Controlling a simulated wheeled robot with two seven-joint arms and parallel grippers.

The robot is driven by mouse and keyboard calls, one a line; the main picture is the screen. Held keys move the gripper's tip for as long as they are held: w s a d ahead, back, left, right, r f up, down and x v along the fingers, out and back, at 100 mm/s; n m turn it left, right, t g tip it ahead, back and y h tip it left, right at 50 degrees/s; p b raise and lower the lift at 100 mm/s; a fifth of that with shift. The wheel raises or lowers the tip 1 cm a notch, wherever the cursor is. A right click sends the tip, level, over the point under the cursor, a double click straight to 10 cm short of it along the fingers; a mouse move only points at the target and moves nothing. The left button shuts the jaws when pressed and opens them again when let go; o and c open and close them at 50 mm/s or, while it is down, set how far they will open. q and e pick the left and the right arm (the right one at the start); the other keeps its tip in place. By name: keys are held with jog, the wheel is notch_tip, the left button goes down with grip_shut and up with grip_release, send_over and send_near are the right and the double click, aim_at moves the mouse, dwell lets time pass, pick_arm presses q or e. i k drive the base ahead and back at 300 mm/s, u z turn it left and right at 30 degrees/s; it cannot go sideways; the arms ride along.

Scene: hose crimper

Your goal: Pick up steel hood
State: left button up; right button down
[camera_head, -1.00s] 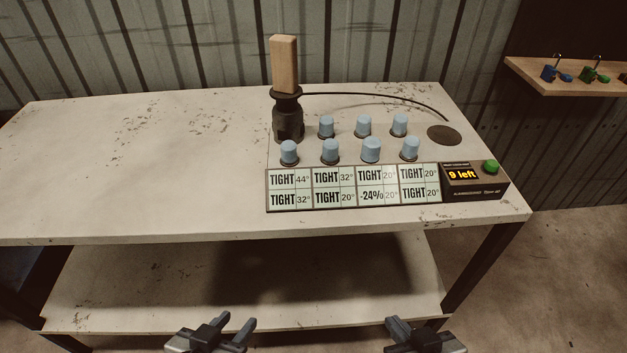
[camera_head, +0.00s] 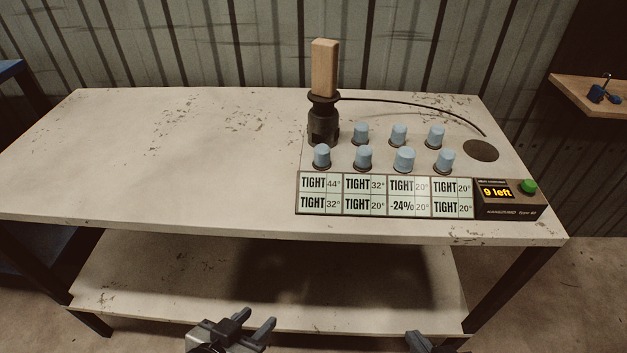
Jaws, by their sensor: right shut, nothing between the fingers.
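I cannot make out a thing that is clearly a steel hood. A dark metal head with a wooden block handle (camera_head: 324,68) stands upright at the back left of the crimping station (camera_head: 480,172) on the workbench. Several pale blue caps (camera_head: 405,159) stand in two rows beside it. My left gripper (camera_head: 258,316) is open and empty, low in front of the bench. My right gripper (camera_head: 417,341) is shut and empty at the bottom edge, mostly cut off. Both are well apart from the things on the bench.
A label panel (camera_head: 386,194) and a "9 left" display (camera_head: 496,192) with a green button (camera_head: 529,187) front the station. The left half of the workbench (camera_head: 170,170) is clear. A blue table (camera_head: 12,70) stands far left; a wooden shelf (camera_head: 590,100) hangs at right.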

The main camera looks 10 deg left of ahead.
aim_at(323, 127)
jog(key=z, duration=2.15)
jog(key=k, duration=0.7)
jog(key=u, duration=1)
jog(key=i, duration=0.45)
jog(key=z, duration=0.05)
